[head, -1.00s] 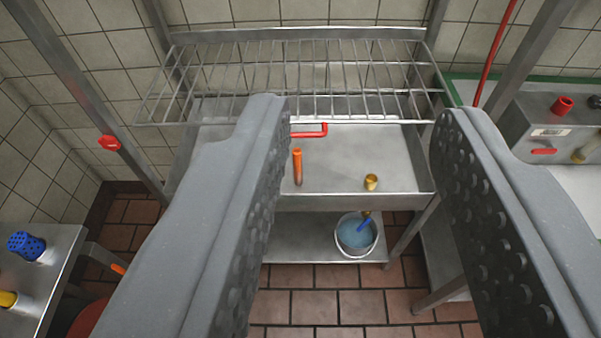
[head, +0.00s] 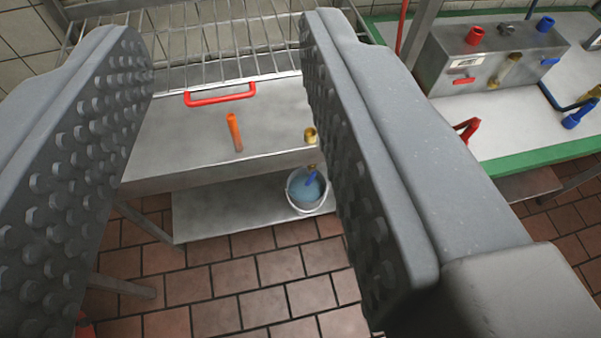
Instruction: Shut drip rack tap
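The drip rack is a wire shelf (head: 215,70) above a metal tray (head: 175,150) in the head view. My gripper (head: 228,38) is open and empty. Its two grey studded fingers frame the rack, and the tap shows just left of the right finger, well beyond it.
A white bucket (head: 293,204) of bluish liquid stands on the lower shelf (head: 205,212) under the tap. A green-edged counter (head: 490,115) with a metal box (head: 490,60) stands right.

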